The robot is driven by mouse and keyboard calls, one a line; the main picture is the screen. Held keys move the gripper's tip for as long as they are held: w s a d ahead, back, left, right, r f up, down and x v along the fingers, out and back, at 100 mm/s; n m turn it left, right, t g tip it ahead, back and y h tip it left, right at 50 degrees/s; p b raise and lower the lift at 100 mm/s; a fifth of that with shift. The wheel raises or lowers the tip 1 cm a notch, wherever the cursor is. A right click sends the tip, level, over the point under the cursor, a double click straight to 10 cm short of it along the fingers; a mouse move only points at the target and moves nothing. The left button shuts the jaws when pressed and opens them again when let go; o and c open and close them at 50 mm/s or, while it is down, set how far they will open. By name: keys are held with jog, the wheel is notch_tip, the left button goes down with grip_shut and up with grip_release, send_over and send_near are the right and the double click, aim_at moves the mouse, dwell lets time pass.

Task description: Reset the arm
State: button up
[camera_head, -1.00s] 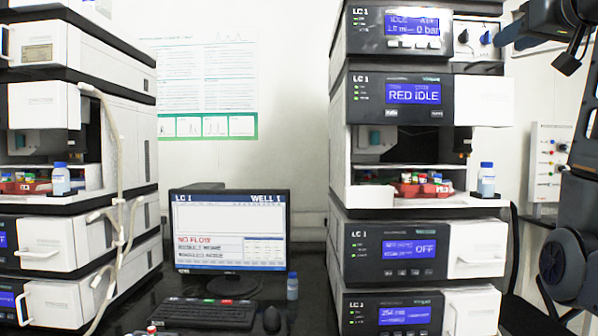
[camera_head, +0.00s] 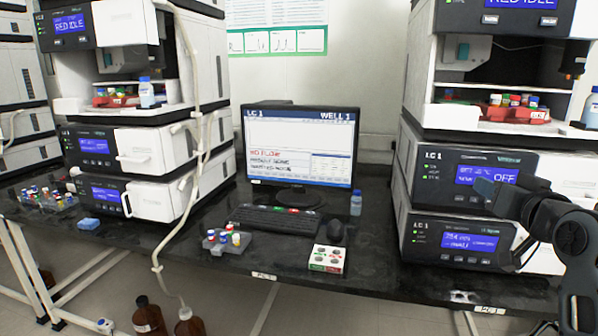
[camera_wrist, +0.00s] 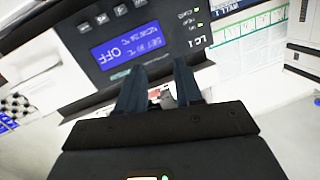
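My arm (camera_head: 575,245) shows at the right side of the head view. My gripper (camera_head: 492,192) is in front of the right-hand LC 1 column module (camera_head: 470,172), whose blue display reads OFF. I cannot tell the distance to the panel. In the wrist view, my gripper (camera_wrist: 160,84) shows two dark fingers with a gap between them and nothing clearly held. The module panel (camera_wrist: 150,22) appears upside down beyond the fingers.
A monitor (camera_head: 300,147), keyboard (camera_head: 275,220) and mouse (camera_head: 335,232) stand mid-bench. A second instrument stack (camera_head: 130,148) is at left. A vial rack (camera_head: 227,241), a red-green-white box (camera_head: 327,259) and a blue-capped bottle (camera_head: 356,203) stand on the bench. Brown bottles (camera_head: 148,315) are on the floor.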

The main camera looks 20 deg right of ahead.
jog(key=s+a+f+n+y, duration=0.2)
jog(key=s+a+f, duration=1.2)
jog(key=a+f, duration=0.45)
jog(key=s+a+n+y, duration=0.2)
jog(key=s+a, duration=0.3)
jog(key=s, duration=0.7)
jog(key=s+a+n+y, duration=0.2)
jog(key=s+a, duration=0.3)
jog(key=s, duration=0.8)
jog(key=shift+a+r+n+g+p, duration=0.2)
jog(key=shift+n+g+p, duration=0.1)
jog(key=shift+g+p, duration=0.1)
jog(key=shift+s, duration=0.1)
